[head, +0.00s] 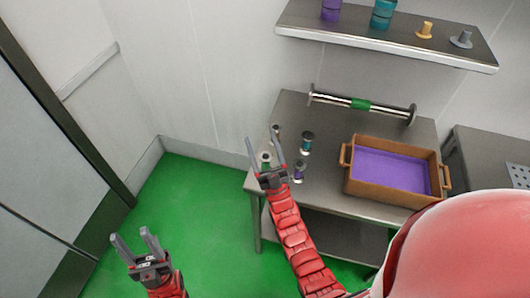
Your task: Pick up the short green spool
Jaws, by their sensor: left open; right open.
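Several small spools stand at the left end of the grey metal table. A short one that looks green (266,159) is near the left edge, partly hidden by my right gripper (263,146). My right gripper is open, and its two fingers appear on either side of this spool in the picture. I cannot tell whether the gripper is above it or level with it. My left gripper (134,240) is open and empty, over the green floor at the lower left, far from the table.
Near the green spool stand a teal-banded spool (307,143), a purple spool (299,171) and another small spool (276,131). A brown tray (393,197) with a purple inside and a roller with a green band (361,104) are to the right. A shelf (390,41) hangs above.

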